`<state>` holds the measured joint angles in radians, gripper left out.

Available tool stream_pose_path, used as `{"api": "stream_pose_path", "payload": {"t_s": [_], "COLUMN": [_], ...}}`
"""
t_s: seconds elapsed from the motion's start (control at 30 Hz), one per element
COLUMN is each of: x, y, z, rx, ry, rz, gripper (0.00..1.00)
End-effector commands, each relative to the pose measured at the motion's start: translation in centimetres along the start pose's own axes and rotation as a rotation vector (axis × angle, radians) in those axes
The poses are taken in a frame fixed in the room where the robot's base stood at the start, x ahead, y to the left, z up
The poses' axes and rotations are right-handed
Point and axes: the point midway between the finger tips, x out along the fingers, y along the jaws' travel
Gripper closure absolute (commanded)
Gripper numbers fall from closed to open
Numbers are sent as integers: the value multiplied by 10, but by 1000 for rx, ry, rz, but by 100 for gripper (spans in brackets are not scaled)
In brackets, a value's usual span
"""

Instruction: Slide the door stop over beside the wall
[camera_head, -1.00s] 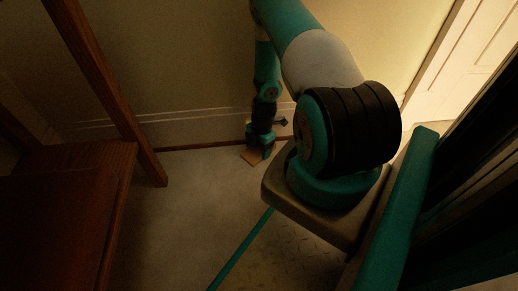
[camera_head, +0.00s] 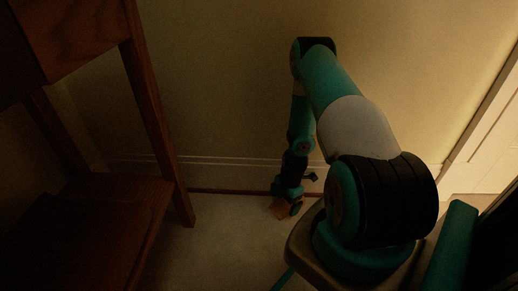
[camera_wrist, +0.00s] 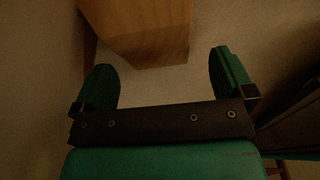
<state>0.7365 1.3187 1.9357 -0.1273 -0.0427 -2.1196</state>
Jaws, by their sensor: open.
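The door stop is a light brown wooden block (camera_wrist: 150,36). In the wrist view it lies on the floor at the top, just beyond my gripper (camera_wrist: 165,80). The two green fingers are apart with bare floor between them, and the block's near end sits ahead of the fingertips.
A dark wooden desk or shelf piece (camera_head: 155,120) with legs stands at the left. A pale baseboard (camera_head: 235,172) runs along the wall's foot. A white panelled door (camera_head: 490,140) is at the right. Pale floor (camera_head: 215,240) is clear between the furniture and my base.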

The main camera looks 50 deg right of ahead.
Motion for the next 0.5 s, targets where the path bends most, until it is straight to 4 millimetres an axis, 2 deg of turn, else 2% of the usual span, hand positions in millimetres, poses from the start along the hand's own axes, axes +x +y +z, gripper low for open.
{"api": "stream_pose_path", "payload": {"t_s": [0.03, 0.5], "x": [-19, -112], "y": [0, -1], "z": [-2, -2], "rx": [0, 0], "ry": [2, 4], "rz": [-1, -4], "gripper": [0, 0]}}
